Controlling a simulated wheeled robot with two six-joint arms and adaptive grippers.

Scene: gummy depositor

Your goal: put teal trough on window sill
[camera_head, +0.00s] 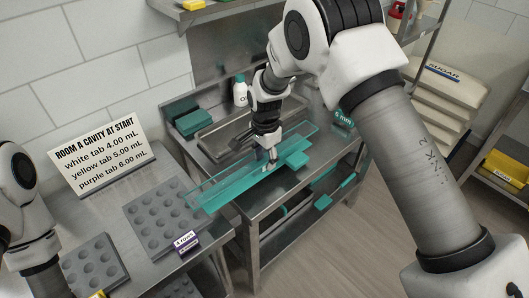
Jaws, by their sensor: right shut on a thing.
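The teal trough (225,188) is a long, see-through teal piece with a thicker block at its right end. It lies slantwise over the metal bench in the middle of the head view. My right gripper (270,165) comes down from above and is shut on it near the middle of its length. I cannot tell whether the trough touches the bench below. Of my left arm, only links show at the left edge; its gripper is not in view. I cannot make out a window sill for certain.
A grey cavity tray (155,215) and a second tray (98,262) lie on the left table. A sign (98,155) leans at the wall. A metal pan (212,138), teal blocks (193,122) and a white bottle (240,92) stand behind the trough. Sugar sacks (440,95) are at right.

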